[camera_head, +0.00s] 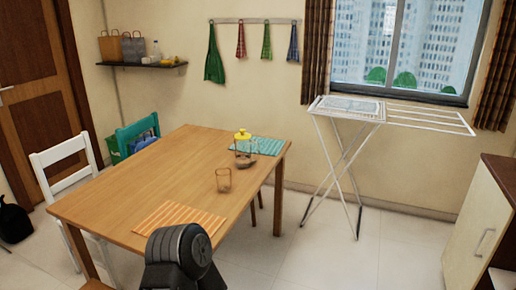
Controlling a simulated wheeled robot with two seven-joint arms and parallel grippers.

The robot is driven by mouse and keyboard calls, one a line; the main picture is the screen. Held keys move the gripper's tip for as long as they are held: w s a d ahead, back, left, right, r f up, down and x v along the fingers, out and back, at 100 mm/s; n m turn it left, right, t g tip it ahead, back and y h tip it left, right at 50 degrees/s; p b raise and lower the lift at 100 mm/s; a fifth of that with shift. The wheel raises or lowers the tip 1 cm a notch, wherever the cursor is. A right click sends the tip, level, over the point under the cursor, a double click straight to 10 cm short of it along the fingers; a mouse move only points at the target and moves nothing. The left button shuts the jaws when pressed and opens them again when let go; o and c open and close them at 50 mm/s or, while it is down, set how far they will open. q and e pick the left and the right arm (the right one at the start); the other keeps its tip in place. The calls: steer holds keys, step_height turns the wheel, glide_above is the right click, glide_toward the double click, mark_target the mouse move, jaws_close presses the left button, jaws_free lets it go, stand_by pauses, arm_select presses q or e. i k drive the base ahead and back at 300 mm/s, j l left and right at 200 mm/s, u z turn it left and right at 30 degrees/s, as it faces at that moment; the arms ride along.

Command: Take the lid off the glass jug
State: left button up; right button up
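The glass jug (243,158) stands upright near the far right corner of the wooden table. Its yellow lid (242,135) sits on top of it. The jug is on or beside a teal striped placemat (269,146); I cannot tell which. Neither of my grippers is in view. A dark rounded part at the bottom middle looks like one of my own arm links, and it covers part of the table's near edge.
A drinking glass (223,180) stands on the table (155,185) nearer than the jug. An orange striped placemat (178,219) lies near the front edge. White (62,165) and teal chairs (138,131) stand at the left. A drying rack (345,110) and cabinet (480,232) stand right, with bare floor between.

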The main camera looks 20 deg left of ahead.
mark_target(242, 137)
steer(key=i+u, duration=0.15)
steer(key=i, duration=0.55)
steer(key=i+u, duration=0.15)
steer(key=i, duration=0.55)
steer(key=i+l+u, duration=0.15)
steer(key=i, duration=0.55)
